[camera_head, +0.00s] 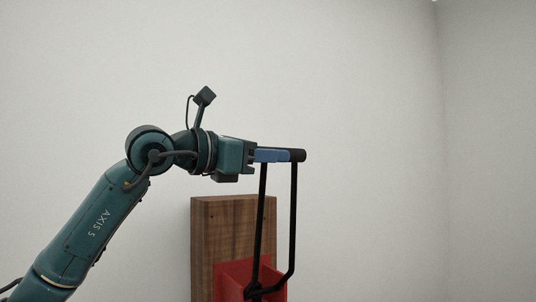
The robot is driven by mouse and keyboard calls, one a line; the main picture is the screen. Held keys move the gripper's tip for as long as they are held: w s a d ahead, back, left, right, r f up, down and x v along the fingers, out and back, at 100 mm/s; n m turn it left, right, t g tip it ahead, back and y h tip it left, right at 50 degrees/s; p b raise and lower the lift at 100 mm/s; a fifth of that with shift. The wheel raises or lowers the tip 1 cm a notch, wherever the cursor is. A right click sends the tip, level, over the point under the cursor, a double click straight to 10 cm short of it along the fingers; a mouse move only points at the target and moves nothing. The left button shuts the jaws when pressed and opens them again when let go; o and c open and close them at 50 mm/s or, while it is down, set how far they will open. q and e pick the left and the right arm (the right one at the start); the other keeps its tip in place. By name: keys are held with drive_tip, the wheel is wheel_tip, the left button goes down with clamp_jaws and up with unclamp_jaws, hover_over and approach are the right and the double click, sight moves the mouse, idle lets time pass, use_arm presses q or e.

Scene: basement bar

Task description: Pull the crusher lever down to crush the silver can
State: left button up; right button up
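The crusher lever (294,220) is a black frame with two bars and a black crossbar handle (298,155) on top. It stands raised, well above the red crusher body (232,279) at the bottom of the view. My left gripper (272,155) is at the handle, coming from the left, with a blue finger lying along the front of it. The other finger is hidden, so I cannot tell whether the grip is closed on the handle. The silver can is not visible. My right gripper is out of view.
A brown wooden board (233,225) stands behind the red crusher body. A plain pale wall (380,110) fills the background, with a corner at the right. The space right of the lever looks clear.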

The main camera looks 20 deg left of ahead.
use_arm(q)
clamp_jaws()
drive_tip(key=shift+s+d, duration=0.1)
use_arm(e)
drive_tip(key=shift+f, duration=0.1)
